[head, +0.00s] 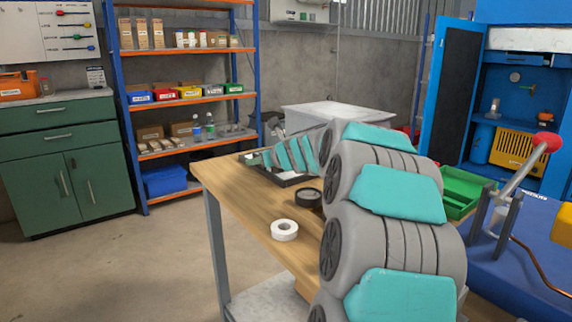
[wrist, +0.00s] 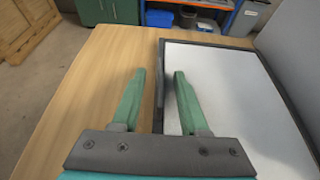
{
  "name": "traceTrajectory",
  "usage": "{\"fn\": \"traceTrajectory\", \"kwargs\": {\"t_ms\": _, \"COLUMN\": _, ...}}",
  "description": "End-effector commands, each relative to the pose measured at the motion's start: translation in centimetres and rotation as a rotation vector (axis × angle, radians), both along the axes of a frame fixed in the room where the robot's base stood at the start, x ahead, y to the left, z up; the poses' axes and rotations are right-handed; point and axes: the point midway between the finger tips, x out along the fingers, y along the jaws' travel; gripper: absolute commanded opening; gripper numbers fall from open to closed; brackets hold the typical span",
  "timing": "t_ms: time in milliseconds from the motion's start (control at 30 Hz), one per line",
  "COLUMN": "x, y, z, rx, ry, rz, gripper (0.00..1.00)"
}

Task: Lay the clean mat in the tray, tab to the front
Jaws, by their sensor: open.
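A dark-rimmed tray (wrist: 160,85) with a pale, flat inside (wrist: 225,80) lies on the wooden table in the wrist view. I cannot tell whether the pale surface is the tray's floor or a mat lying in it, and I see no tab. In the head view part of the tray (head: 293,182) shows at the far end of the table, partly hidden by my arm. My gripper (wrist: 158,72) is open and empty, its green fingers apart over the tray's left rim. Their height above it is unclear.
A white tape roll (head: 284,230) and a black roll (head: 308,198) lie on the table (head: 230,185). A green bin (head: 462,188) and a blue machine with a red-knobbed lever (head: 547,142) stand at right. A pale box (head: 335,112) is behind the table. The table left of the tray is clear.

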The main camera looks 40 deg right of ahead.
Motion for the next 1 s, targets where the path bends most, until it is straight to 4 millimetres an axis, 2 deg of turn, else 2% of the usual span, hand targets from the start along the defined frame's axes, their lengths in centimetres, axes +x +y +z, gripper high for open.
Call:
{"fn": "traceTrajectory", "kwargs": {"t_ms": 67, "x": -0.02, "y": -0.01, "z": 0.02, "rx": 0.0, "ry": 0.0, "rz": 0.0, "gripper": 0.43}}
{"fn": "traceTrajectory", "kwargs": {"t_ms": 433, "x": -0.03, "y": -0.03, "z": 0.02, "rx": 0.0, "ry": 0.0, "rz": 0.0, "gripper": 0.01}}
{"fn": "traceTrajectory", "kwargs": {"t_ms": 1000, "x": -0.03, "y": -0.04, "z": 0.01, "rx": 0.0, "ry": 0.0, "rz": 0.0, "gripper": 0.0}}
